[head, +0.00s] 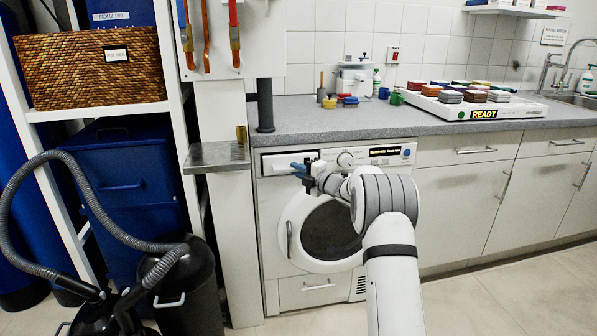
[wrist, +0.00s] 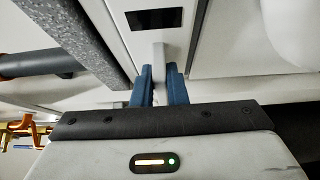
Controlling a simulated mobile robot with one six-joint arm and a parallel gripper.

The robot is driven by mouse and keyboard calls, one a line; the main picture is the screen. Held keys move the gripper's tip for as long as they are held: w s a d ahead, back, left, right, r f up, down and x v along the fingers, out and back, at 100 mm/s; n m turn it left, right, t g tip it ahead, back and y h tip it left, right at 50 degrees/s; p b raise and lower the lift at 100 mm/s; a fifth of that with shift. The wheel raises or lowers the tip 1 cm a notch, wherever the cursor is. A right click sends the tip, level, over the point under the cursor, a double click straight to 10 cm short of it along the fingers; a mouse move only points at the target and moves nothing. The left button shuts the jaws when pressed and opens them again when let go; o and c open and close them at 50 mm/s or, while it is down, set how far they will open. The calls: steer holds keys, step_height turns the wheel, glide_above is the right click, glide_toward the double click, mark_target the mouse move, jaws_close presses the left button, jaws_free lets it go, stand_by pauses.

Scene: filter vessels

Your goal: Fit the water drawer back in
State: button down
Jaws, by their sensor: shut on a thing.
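The water drawer (head: 275,163) is at the upper left of the white machine's front (head: 282,211). In the head view its front sits in a dark-edged opening, and I cannot tell how far it stands out. My gripper (head: 301,169), with blue fingers, is at the right part of the drawer front. In the wrist view my gripper (wrist: 159,88) is shut on the pale drawer handle (wrist: 158,62), one finger on each side. A dark panel (wrist: 155,19) shows on the white front beyond the handle. My arm hides part of the machine's round door (head: 325,228).
The grey worktop (head: 300,116) runs above the machine. A metal shelf (head: 216,156) juts out left of it. A black vacuum cleaner (head: 190,285) with a hose stands at the lower left. White cabinets (head: 465,195) are to the right. The floor (head: 490,290) at the right is clear.

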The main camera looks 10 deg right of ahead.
steer(key=shift+w+r+p, duration=0.1)
steer(key=shift+w+p, duration=0.35)
steer(key=shift+w, duration=0.6)
steer(key=c, duration=1.4)
jaws_free()
steer(key=shift+o, duration=0.2)
steer(key=shift+s, duration=0.1)
steer(key=p+v, duration=0.1)
steer(key=v, duration=0.6)
steer(key=shift+s+d, duration=0.25)
steer(key=shift+s, duration=0.05)
